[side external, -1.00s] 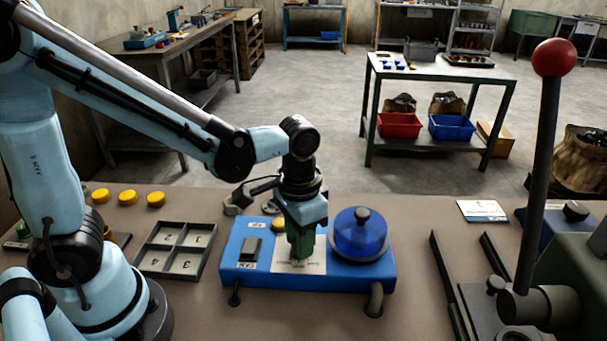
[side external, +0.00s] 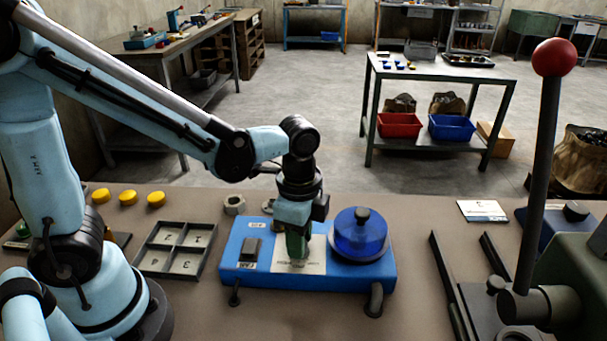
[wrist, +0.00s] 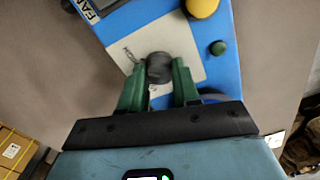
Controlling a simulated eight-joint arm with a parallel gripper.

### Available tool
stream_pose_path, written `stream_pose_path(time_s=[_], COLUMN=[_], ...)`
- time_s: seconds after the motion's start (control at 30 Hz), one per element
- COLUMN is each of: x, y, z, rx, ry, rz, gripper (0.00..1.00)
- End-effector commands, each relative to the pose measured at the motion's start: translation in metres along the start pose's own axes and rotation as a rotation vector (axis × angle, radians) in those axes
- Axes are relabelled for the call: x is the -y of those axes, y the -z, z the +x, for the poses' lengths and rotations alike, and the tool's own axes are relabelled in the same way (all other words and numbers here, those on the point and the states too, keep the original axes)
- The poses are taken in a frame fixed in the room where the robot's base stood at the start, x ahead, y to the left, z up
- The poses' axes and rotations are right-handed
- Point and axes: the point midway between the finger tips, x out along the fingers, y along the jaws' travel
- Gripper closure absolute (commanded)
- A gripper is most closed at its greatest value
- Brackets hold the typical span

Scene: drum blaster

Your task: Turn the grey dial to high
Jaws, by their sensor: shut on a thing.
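The grey dial (wrist: 159,68) shows in the wrist view on a pale label plate (wrist: 180,42) on the blue machine (wrist: 222,70). My gripper (wrist: 160,80) has its two green fingers on either side of the dial, shut on it. In the side external view my gripper (side external: 297,245) points down onto the label plate (side external: 305,262) of the blue machine (side external: 340,279), and its fingers hide the dial. The dial's pointer and the setting it stands at cannot be read.
A grey divided tray (side external: 175,248) lies further left. A red-knobbed lever (side external: 545,150) rises at the right.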

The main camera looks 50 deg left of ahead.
Motion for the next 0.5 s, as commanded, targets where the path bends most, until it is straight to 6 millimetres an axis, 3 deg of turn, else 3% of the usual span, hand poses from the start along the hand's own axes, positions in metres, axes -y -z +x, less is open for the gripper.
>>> stream_pose_path(time_s=[0.5], x=[0.0004], y=[0.0008], z=[-0.0001], rx=[-0.003], ry=[0.001], rz=[0.132], gripper=[0.99])
